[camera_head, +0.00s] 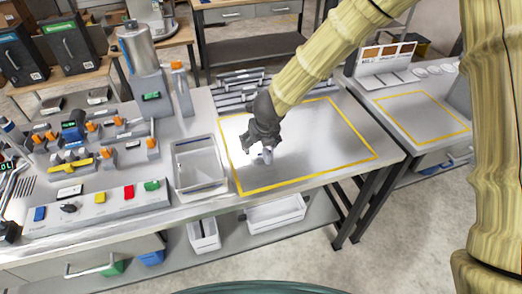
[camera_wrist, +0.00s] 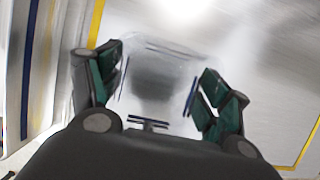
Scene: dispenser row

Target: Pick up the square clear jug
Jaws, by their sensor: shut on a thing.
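The square clear jug (camera_wrist: 155,75) sits between my gripper's fingers in the wrist view. Its walls are see-through, with dark blue edge lines and a dark patch in the middle. My gripper (camera_wrist: 155,92) is shut on it, with a green finger pad at each side. In the head view my gripper (camera_head: 262,150) points down over the left part of the yellow-outlined area on the metal table. Only a small pale part of the jug (camera_head: 266,156) shows there beside the fingers. I cannot tell whether its base touches the table.
A white bin (camera_head: 196,183) stands just left of the yellow outline (camera_head: 300,180). A button panel (camera_head: 100,203) and dispensers are farther left. Grey rails (camera_head: 238,85) lie behind my gripper. The outlined area to the right is clear.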

